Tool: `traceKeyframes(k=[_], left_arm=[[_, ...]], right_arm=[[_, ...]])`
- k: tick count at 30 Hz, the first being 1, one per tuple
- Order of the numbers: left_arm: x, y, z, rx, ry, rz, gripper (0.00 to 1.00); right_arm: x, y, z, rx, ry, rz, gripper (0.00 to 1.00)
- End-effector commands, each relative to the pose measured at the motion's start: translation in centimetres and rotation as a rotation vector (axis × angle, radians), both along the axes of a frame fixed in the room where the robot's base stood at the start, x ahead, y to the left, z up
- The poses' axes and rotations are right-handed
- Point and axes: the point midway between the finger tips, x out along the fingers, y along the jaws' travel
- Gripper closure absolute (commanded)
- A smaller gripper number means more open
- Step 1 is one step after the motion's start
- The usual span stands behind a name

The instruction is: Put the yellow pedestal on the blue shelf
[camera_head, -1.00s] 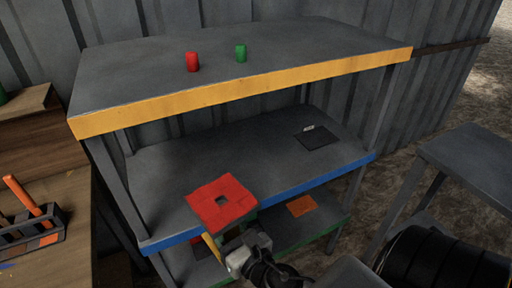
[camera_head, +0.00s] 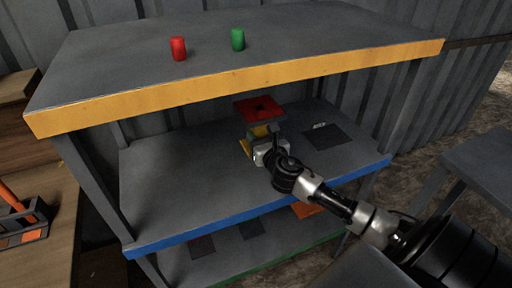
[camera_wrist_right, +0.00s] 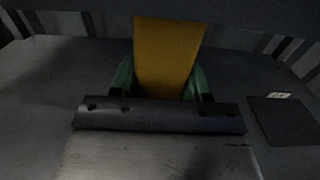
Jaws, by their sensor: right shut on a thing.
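The blue shelf (camera_head: 165,235) is the middle board of the rack, with a blue front edge. The yellow pedestal (camera_head: 259,131) has a red square top with a hole and is over the back part of this board, below the upper board. My right gripper (camera_head: 261,143) is shut on its yellow body. In the right wrist view the yellow pedestal (camera_wrist_right: 168,58) stands between the green fingers of my right gripper (camera_wrist_right: 164,82). Its base is mostly hidden, so I cannot tell whether it touches the board. My left gripper is not in view.
The upper board (camera_head: 240,82) has a yellow edge and carries a red cylinder (camera_head: 178,48) and a green cylinder (camera_head: 237,39). A dark square (camera_head: 323,138) with a small pale item lies on the blue board's right. The left part is clear. A wooden bench (camera_head: 60,225) is at left.

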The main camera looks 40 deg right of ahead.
Motion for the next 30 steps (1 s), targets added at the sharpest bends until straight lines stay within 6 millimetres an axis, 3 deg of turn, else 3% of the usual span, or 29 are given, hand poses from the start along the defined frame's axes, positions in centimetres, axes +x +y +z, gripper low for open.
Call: traceKeyframes(k=[3, 9, 19, 30], left_arm=[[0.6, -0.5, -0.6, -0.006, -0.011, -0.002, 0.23], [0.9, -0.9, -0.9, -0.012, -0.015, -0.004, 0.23], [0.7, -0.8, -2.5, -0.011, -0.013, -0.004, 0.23], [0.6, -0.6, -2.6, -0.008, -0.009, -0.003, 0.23]], right_arm=[[2.1, -0.7, -1.2, 0.001, -0.005, -0.002, 0.99], [3.7, -1.3, -2.1, 0.0, -0.005, 0.0, 0.99], [3.7, -1.3, -6.0, 0.001, -0.003, 0.0, 0.99], [3.7, -1.3, -6.3, -0.002, -0.004, 0.0, 0.99]])
